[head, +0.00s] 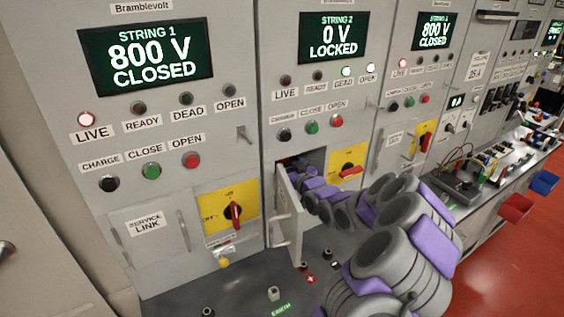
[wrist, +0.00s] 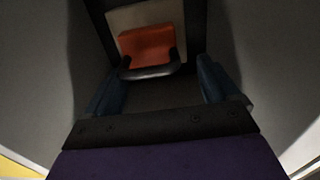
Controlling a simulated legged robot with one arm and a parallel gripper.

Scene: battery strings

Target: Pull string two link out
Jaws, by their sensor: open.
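The string two cabinet shows "0 V LOCKED" on its display (head: 334,37). Its service door (head: 288,215) stands open, and my arm reaches into the compartment. In the wrist view, the link (wrist: 148,48) is an orange block on a pale backing, with a black handle (wrist: 152,71) across its lower front. My gripper (wrist: 157,88) is open, its two bluish fingers to the left and right. The handle lies ahead between the fingertips, with no visible contact. In the head view the link is hidden inside the compartment.
Dark grey compartment walls (wrist: 35,70) flank my gripper closely. A yellow rotary switch panel (head: 350,162) sits right of the opening. String one's service link door (head: 150,235) is shut. A ledge (head: 240,290) with small terminals runs below.

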